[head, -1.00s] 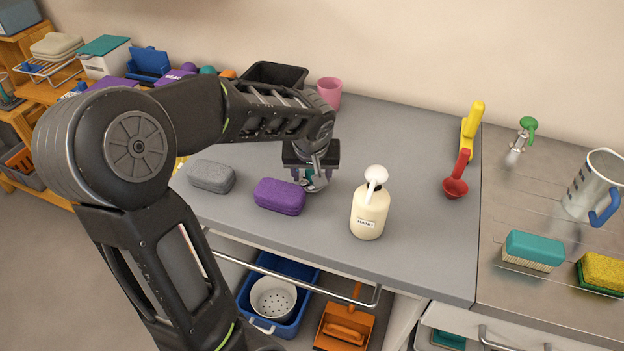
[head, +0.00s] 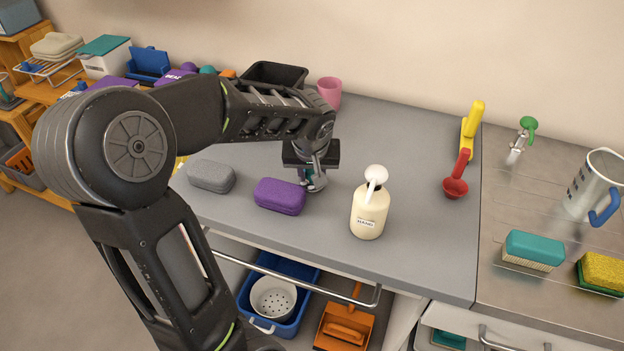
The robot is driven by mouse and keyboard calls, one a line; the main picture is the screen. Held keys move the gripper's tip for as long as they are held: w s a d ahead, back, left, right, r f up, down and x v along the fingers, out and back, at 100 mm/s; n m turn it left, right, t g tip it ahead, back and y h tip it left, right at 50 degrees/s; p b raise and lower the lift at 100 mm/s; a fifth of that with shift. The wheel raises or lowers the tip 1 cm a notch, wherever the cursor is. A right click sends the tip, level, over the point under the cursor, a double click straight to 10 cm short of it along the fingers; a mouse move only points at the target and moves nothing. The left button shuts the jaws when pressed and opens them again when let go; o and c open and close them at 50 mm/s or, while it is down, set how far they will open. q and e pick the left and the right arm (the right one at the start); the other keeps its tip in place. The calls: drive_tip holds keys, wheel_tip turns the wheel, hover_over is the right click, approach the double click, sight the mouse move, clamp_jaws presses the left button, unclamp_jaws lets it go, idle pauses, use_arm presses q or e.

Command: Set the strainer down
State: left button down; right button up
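My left gripper (head: 313,179) points down at the grey worktop (head: 410,150), behind and to the right of a purple sponge-shaped block. Its fingers are close together around a small metallic item with a teal part (head: 309,172), which seems to be the strainer. The gripper and wrist hide most of this item. It is at or just above the worktop; I cannot tell whether it touches. My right gripper is not in view.
A purple block (head: 280,196) and a grey block (head: 211,176) lie left of the gripper. A cream pump bottle (head: 369,212) stands to the right. A pink cup (head: 330,92) and black bin (head: 274,75) are behind. Worktop between bottle and red scoop (head: 456,180) is clear.

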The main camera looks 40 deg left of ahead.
sight(312, 171)
use_arm(q)
wheel_tip(312, 171, up, 10)
drive_tip(key=shift+b, duration=0.35)
idle(0.4)
idle(0.5)
